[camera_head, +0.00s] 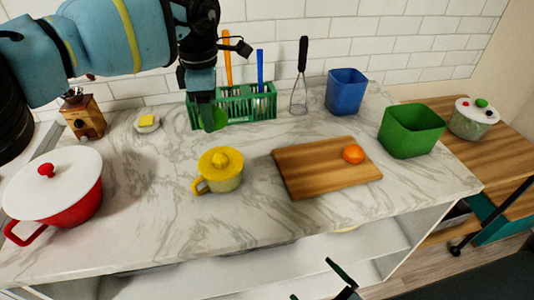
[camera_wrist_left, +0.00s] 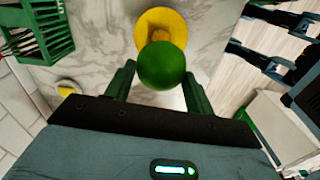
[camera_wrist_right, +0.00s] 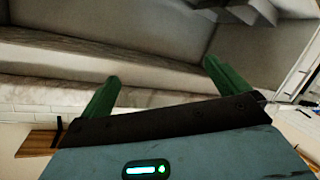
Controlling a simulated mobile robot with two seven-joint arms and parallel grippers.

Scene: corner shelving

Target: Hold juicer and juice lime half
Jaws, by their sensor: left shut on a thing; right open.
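The yellow juicer (camera_head: 219,180) stands on the marble counter, with a ridged yellow cone on top and a handle at its left. It also shows in the left wrist view (camera_wrist_left: 150,22), partly hidden behind the lime. My left gripper (camera_head: 208,116) is shut on the green lime half (camera_wrist_left: 163,66) and holds it in the air, above and behind the juicer in the head view. The lime's cut face is not visible. My right gripper (camera_head: 318,284) is open and empty, low in front of the counter; the right wrist view shows its fingers (camera_wrist_right: 162,72) apart.
A wooden board (camera_head: 310,176) with an orange fruit (camera_head: 353,154) lies right of the juicer. A red pot (camera_head: 70,208) stands at left. A green rack (camera_head: 262,106), blue bin (camera_head: 346,92) and green bin (camera_head: 410,131) stand behind. The counter around the juicer is clear.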

